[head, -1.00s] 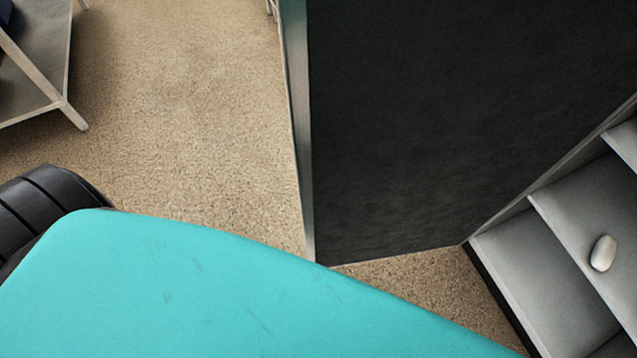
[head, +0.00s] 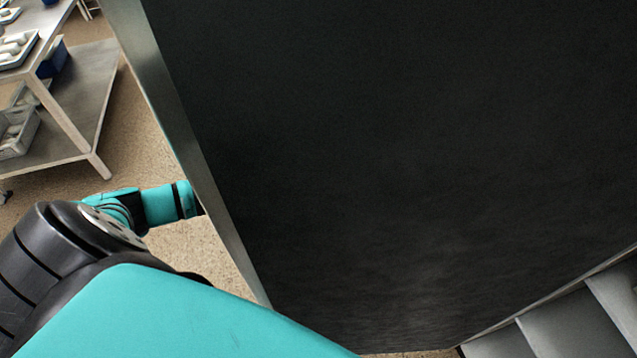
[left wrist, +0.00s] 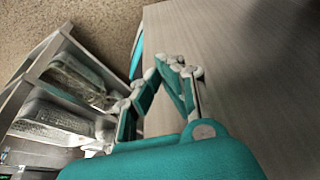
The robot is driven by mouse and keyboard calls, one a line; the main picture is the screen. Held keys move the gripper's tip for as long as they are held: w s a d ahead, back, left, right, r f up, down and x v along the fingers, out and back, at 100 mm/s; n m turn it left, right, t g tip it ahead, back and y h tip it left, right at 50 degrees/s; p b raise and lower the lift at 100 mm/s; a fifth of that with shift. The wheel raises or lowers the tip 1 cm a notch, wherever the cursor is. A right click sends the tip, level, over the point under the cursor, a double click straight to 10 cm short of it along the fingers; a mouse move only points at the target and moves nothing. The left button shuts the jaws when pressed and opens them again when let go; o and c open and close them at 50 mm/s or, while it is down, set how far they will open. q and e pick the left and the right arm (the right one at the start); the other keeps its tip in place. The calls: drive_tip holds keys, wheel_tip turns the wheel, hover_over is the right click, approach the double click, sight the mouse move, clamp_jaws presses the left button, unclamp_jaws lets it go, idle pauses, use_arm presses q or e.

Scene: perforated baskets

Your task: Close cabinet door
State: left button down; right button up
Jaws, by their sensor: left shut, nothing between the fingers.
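The cabinet door (head: 400,170) stands open and fills most of the head view, with its dark inner face towards me and a metallic edge on its left. Part of the cabinet's grey interior (head: 575,328) shows at the lower right. My left arm reaches past the door's left edge, and its gripper is hidden behind the door in the head view. In the left wrist view my left gripper (left wrist: 167,70) is shut and empty, beside a grey wood-grain panel (left wrist: 245,90) that looks like the door's outer face. Whether it touches the panel I cannot tell. My right gripper is out of view.
A metal table (head: 75,130) with a lower shelf stands at the upper left, holding trays and baskets. A perforated basket (left wrist: 52,120) shows on a shelf in the left wrist view. Bare floor (head: 145,110) lies between the table and the door.

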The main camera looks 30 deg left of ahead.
use_arm(q)
drive_tip(key=s+d+f+m+p, duration=0.1)
drive_tip(key=s+d+f+p, duration=0.1)
drive_tip(key=s+d+f, duration=0.2)
drive_tip(key=shift+s+d+f, duration=0.2)
drive_tip(key=shift+s+f, duration=1.4)
drive_tip(key=shift+f, duration=0.35)
drive_tip(key=shift+s, duration=0.1)
